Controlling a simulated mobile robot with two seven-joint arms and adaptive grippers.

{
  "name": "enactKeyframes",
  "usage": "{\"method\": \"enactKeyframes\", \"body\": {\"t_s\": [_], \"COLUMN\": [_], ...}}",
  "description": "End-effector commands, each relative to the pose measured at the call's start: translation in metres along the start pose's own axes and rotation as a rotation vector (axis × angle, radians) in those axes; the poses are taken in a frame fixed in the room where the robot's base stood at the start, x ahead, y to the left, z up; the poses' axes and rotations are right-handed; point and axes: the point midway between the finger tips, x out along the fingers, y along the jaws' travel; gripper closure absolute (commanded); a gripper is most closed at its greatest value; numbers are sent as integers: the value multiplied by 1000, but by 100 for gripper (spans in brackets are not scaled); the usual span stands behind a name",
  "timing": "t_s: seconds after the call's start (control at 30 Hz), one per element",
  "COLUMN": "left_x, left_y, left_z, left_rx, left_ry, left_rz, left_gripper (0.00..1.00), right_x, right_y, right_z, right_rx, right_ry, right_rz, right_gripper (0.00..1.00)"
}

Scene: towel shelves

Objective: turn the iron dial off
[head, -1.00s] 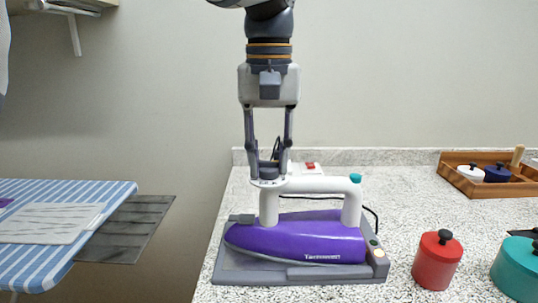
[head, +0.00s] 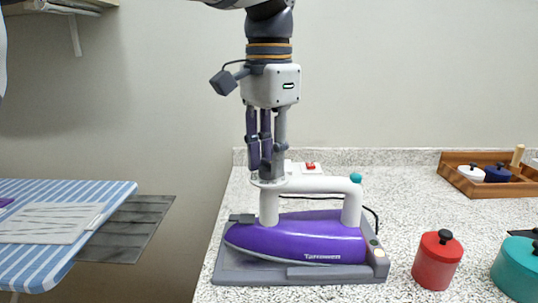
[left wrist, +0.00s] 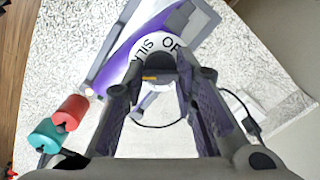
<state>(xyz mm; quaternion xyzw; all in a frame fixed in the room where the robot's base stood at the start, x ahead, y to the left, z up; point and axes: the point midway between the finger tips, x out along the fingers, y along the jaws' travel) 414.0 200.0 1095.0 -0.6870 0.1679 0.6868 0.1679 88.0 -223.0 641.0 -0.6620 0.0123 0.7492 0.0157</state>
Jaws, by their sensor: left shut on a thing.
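A purple iron (head: 300,240) with a white handle rests on its grey stand (head: 340,272) on the speckled counter. My left gripper (head: 266,170) points straight down at the handle's left end. It is shut on the dark iron dial (left wrist: 172,68), which sits between the fingers in the left wrist view. An orange mark shows on the dial's left side there. The white dial plate (left wrist: 150,48) carries letters reading "SILK" and the start of "OFF". In the head view the fingers hide the dial. My right gripper is out of view.
A red canister (head: 437,262) and a teal canister (head: 517,268) stand right of the iron. A wooden tray (head: 470,187) with small lidded pots is at the back right. A striped ironing board (head: 50,255) is at the left. A dark cord runs behind the iron.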

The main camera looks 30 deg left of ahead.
Motion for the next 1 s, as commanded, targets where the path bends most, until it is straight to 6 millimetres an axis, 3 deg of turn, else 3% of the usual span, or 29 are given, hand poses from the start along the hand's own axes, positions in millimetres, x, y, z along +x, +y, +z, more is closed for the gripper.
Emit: {"method": "enactKeyframes", "body": {"t_s": [1.0], "left_x": [0], "left_y": [0], "left_z": [0], "left_rx": [964], "left_ry": [1], "left_rz": [1], "left_gripper": [100], "right_x": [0], "right_y": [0], "right_z": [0], "right_rx": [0], "right_ry": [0], "right_rz": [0], "right_gripper": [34]}}
